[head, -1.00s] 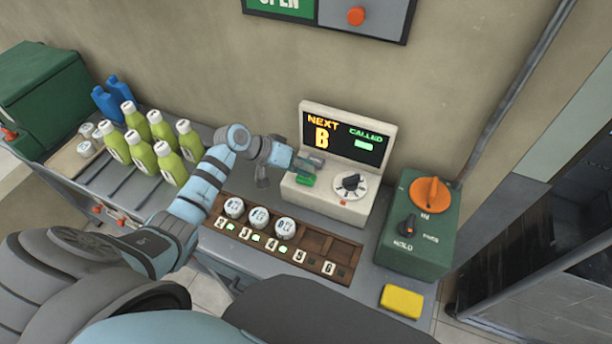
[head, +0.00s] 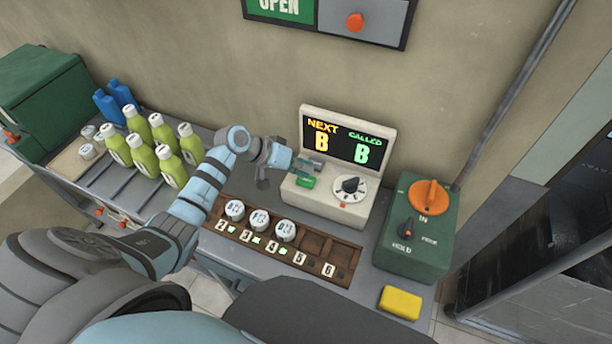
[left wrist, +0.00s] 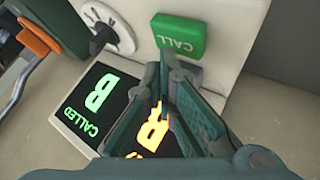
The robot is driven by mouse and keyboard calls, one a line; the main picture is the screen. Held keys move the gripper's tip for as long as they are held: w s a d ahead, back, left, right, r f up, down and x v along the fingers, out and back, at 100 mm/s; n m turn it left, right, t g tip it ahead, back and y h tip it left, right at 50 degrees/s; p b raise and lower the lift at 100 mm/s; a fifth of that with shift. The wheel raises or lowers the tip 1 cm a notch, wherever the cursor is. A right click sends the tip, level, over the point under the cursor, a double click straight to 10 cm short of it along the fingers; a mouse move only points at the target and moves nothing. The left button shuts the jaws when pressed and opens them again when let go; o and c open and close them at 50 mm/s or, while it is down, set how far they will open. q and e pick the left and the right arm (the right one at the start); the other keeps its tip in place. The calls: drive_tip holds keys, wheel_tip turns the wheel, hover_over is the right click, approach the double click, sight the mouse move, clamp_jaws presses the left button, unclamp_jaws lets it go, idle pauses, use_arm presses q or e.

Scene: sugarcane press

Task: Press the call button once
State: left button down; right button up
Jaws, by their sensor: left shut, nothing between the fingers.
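The green call button (head: 305,182) sits on the left front of the cream call box (head: 328,200). In the left wrist view the button (left wrist: 178,36), marked CALL, shows at the top. The box's screen (head: 341,138) reads NEXT B in orange and CALLED B in green. My left gripper (head: 310,164) is shut and empty, with its tips just above and beside the button. In the left wrist view the gripper (left wrist: 170,62) has its tips close to the button's edge; I cannot tell whether they touch. My right gripper is not in view.
A dial (head: 348,188) is beside the button. A wooden rack (head: 318,243) with several white-lidded cups stands in front. A green machine (head: 416,245) with an orange knob and a yellow sponge (head: 401,302) are at right. Several green bottles (head: 143,155) stand at left.

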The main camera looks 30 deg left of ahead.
use_arm(q)
drive_tip(key=shift+r, duration=0.3)
wheel_tip(320, 180, up, 5)
drive_tip(key=p, duration=0.5)
drive_tip(key=shift+r, duration=0.15)
idle(0.6)
